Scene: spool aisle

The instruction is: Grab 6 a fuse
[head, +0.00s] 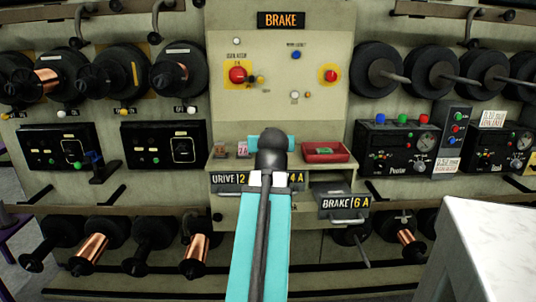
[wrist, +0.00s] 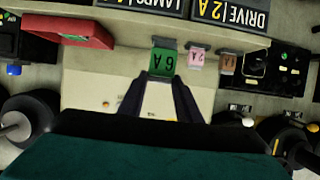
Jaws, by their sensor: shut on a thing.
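In the wrist view, which shows the scene upside down, the green fuse marked 6 A (wrist: 163,61) is at the tips of my gripper (wrist: 163,78). My gripper is shut on it. A pink fuse marked 2 A (wrist: 197,56) and an orange-brown fuse (wrist: 228,63) are beside it, apart from the fingers. In the head view the pink fuse (head: 242,149) and the brown one (head: 220,151) stand on the ledge of the BRAKE panel (head: 330,110). There my arm hides the fingers and the green fuse.
A red tray (head: 325,152) lies on the ledge to the right. Below it, the BRAKE 6 A drawer (head: 345,202) juts out. The DRIVE 2 A drawer (head: 229,180) is left of my arm. Spools on pegs flank the panel. A pale block (head: 485,250) stands front right.

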